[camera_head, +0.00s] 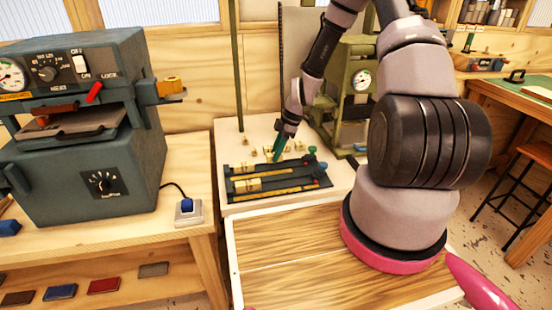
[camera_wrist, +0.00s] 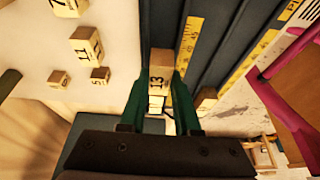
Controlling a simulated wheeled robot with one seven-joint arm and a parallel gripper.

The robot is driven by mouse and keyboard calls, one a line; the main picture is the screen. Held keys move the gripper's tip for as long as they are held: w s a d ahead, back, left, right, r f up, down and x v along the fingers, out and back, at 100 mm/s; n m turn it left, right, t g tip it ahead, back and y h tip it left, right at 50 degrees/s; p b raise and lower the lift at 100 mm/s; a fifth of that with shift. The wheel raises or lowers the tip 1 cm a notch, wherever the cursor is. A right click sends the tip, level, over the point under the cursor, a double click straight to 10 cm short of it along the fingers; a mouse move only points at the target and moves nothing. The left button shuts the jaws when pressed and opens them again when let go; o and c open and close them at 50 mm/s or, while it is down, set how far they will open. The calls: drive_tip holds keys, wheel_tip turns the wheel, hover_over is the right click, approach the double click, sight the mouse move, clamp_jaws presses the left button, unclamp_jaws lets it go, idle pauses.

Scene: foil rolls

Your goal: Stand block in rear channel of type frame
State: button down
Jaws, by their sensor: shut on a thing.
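The dark type frame (camera_head: 300,187) lies on the pale bench top, with two long channels and yellow rulers. It also shows in the wrist view (camera_wrist: 222,45). My gripper (camera_head: 276,158) points down at the frame's rear edge. In the wrist view its green fingers (camera_wrist: 160,90) are shut on a wooden block marked 13 (camera_wrist: 158,76). The held block is beside a yellow ruler; I cannot tell whether it touches the frame. Wooden blocks stand at the left ends of the rear channel (camera_head: 244,167) and front channel (camera_head: 247,185).
Several loose numbered blocks stand behind the frame, among them 11 (camera_wrist: 86,44), 5 (camera_wrist: 100,76) and 7 (camera_wrist: 68,6). A green press (camera_head: 358,95) stands behind at the right. A grey machine (camera_head: 85,130) is at the left. The wooden surface (camera_head: 290,270) in front is clear.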

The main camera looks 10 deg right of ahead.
drive_tip(key=shift+f, duration=1.15)
drive_tip(key=shift+f, duration=0.2)
drive_tip(key=c, duration=0.6)
unclamp_jaws()
drive_tip(key=s+d+r+m+t+h, duration=0.1)
drive_tip(key=d+r+m, duration=0.2)
drive_tip(key=r, duration=0.9)
drive_tip(key=s+d+r+m+h, duration=0.1)
drive_tip(key=d+r+m, duration=0.15)
drive_tip(key=r, duration=0.95)
drive_tip(key=s+r+m+t, duration=0.2)
drive_tip(key=s+r+m, duration=0.3)
drive_tip(key=s+r, duration=0.1)
drive_tip(key=s+r+m+t, duration=0.2)
drive_tip(key=s+r+m, duration=0.4)
drive_tip(key=r, duration=0.3)
drive_tip(key=s+r+m+t, duration=0.2)
drive_tip(key=s+r+m, duration=0.3)
drive_tip(key=s+r, duration=0.3)
drive_tip(key=shift+s+d+r+m, duration=0.1)
drive_tip(key=shift+s+r+m, duration=0.1)
drive_tip(key=shift+m, duration=0.15)
